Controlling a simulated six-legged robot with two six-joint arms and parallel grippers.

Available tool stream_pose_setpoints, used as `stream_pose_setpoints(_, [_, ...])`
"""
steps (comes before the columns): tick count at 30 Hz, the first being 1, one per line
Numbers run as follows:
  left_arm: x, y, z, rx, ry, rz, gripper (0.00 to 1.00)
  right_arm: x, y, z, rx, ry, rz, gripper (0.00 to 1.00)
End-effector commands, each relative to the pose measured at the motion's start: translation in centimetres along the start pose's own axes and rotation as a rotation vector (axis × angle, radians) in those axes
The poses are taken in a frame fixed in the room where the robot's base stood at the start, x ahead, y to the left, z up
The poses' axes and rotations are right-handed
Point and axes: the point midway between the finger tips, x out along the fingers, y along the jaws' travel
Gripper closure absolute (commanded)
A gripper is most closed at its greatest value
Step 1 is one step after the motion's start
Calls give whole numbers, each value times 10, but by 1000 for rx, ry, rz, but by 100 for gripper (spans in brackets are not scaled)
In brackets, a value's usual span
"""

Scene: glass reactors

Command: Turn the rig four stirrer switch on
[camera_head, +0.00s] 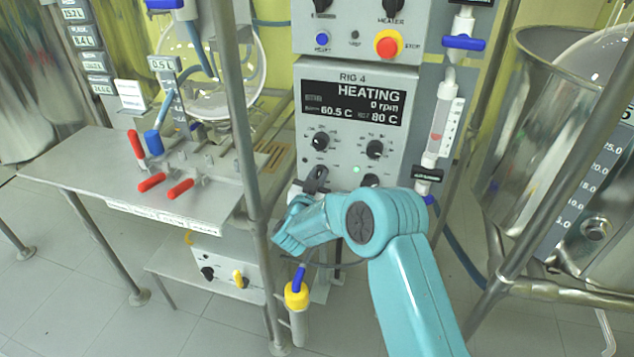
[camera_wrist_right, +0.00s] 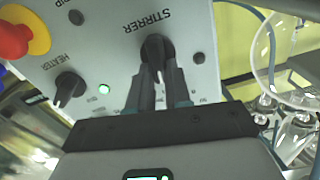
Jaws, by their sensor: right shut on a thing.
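The stirrer switch (camera_wrist_right: 156,48) is a black knob under the label STIRRER, seen upside down in the right wrist view. My right gripper (camera_wrist_right: 160,82) is shut on this knob, one finger on each side. In the head view my right gripper (camera_head: 312,183) is at the panel's lower left, and my arm hides the panel's bottom. My left gripper is not in view.
In the wrist view, a heater knob (camera_wrist_right: 69,87), a lit green lamp (camera_wrist_right: 103,89) and a red stop button (camera_wrist_right: 12,40) share the panel. A metal post (camera_head: 236,110) stands left of my gripper. A bench with red-handled valves (camera_head: 152,181) is further left; a steel vessel (camera_head: 535,120) is right.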

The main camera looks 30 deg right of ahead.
Motion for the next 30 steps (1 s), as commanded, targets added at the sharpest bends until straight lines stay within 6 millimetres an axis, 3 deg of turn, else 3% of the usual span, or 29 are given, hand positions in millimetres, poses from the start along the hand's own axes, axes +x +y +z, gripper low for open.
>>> stream_pose_setpoints(1, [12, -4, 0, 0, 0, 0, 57, 0, 2, 6, 40, 2, 0, 100])
stream_pose_setpoints(18, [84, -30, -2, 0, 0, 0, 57, 0, 8, 8, 568, 2, 0, 100])
stream_pose_setpoints(30, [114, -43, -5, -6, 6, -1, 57, 0, 10, 8, 820, 0, 1, 100])
